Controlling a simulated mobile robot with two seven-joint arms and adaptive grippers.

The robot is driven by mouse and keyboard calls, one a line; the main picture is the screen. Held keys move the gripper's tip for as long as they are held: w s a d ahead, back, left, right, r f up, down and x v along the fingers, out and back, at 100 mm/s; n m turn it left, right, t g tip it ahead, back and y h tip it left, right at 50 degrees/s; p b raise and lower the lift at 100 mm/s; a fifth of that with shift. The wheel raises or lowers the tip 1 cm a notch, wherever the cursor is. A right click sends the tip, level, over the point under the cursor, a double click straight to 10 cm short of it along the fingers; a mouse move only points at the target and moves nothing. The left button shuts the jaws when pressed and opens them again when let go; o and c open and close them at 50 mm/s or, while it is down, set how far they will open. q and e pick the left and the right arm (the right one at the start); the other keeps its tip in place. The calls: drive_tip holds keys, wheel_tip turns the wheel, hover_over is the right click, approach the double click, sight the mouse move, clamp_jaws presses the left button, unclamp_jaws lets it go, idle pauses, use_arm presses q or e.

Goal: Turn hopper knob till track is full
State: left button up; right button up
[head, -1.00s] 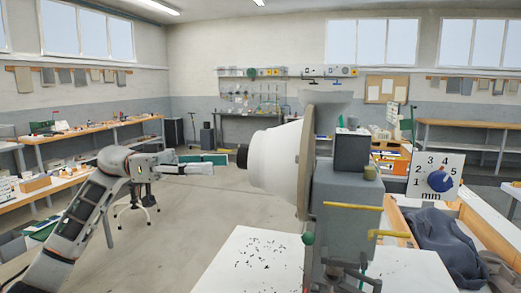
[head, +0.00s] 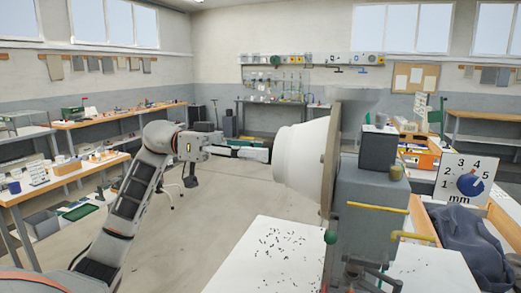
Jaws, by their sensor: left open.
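The white cone-shaped hopper (head: 303,155) sits on the grey press body (head: 370,205), its narrow end facing left. My left gripper (head: 262,154) comes in from the left, open, with its fingertips at the hopper's narrow end. The knob at that end is hidden, apparently behind the fingers, so I cannot tell whether they touch it or are around it. I cannot make out the track or how full it is. My right gripper is not in view.
A white table (head: 240,275) with scattered small dark bits lies below the hopper. A numbered mm dial (head: 466,183) stands at the right, above a dark cloth (head: 462,240). Workbenches (head: 70,178) line the left wall. The floor between is open.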

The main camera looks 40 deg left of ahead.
use_arm(q)
drive_tip(key=c, duration=1.1)
